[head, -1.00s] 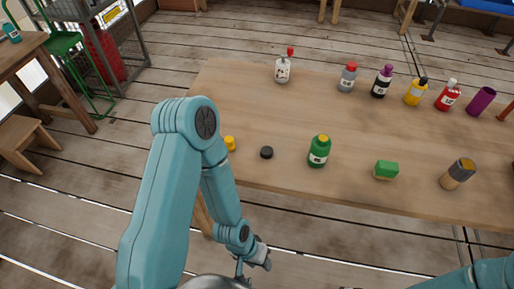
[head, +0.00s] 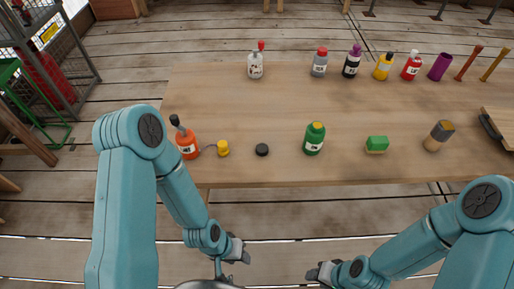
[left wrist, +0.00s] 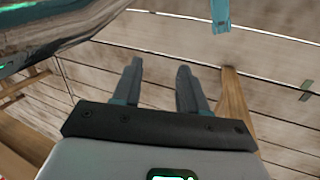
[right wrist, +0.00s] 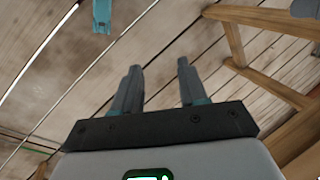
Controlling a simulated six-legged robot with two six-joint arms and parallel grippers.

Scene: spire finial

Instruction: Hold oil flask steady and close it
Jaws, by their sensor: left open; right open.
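No readable label tells which bottle is the oil flask. An orange bottle (head: 186,146) with a dark-tipped spout stands at the table's left end. A thin cord seems to run from it to a small yellow cap-like piece (head: 223,149). A flat black cap-like disc (head: 262,150) lies to the right of that. A green bottle (head: 314,138) with a yellowish top stands near the front edge. My left gripper (head: 240,250) and right gripper (head: 318,273) are below the table's front edge, away from every bottle. The wrist views show the left jaws (left wrist: 158,68) and right jaws (right wrist: 158,68) apart and empty.
A green block (head: 377,144) and a grey-brown cylinder (head: 438,136) are at front right. The table's middle is clear.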

